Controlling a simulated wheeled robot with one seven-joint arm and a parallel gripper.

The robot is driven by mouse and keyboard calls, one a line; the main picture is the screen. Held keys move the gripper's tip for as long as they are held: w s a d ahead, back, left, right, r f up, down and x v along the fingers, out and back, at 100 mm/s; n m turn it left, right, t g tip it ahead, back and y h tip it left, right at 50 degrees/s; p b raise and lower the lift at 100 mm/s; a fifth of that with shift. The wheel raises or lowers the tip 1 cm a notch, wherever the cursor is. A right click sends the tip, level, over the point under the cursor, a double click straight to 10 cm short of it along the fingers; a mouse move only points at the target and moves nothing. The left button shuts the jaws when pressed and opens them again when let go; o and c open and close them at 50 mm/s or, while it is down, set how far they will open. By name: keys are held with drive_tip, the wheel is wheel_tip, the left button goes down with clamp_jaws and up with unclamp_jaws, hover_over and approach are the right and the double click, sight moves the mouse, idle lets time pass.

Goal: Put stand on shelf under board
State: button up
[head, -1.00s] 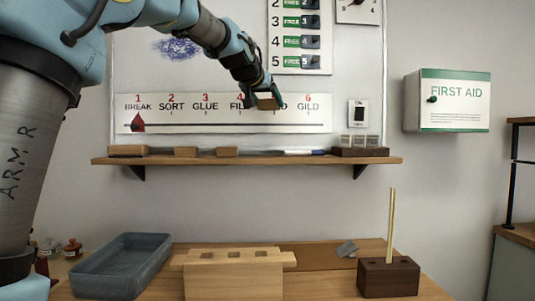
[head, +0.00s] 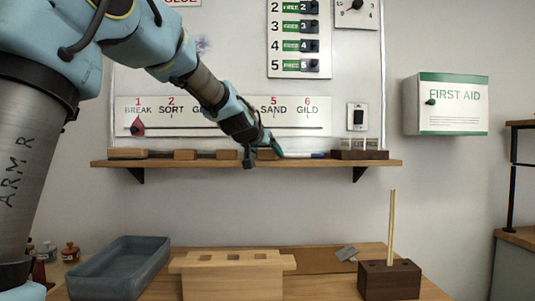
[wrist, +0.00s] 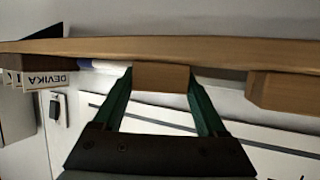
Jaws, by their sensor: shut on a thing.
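Another wooden block (wrist: 285,91) stands to one side with a gap between.
On the shelf are a blue-tipped white marker (head: 305,155) and a dark holder (head: 360,154) with small name cards. Below, the bench holds a grey tray (head: 118,268), a slotted wooden rack (head: 232,275) and a dark block (head: 390,279) with upright sticks.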

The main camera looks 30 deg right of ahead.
drive_tip(key=o, duration=1.3)
drive_tip(key=b+v, duration=0.5)
drive_tip(key=v, duration=0.7)
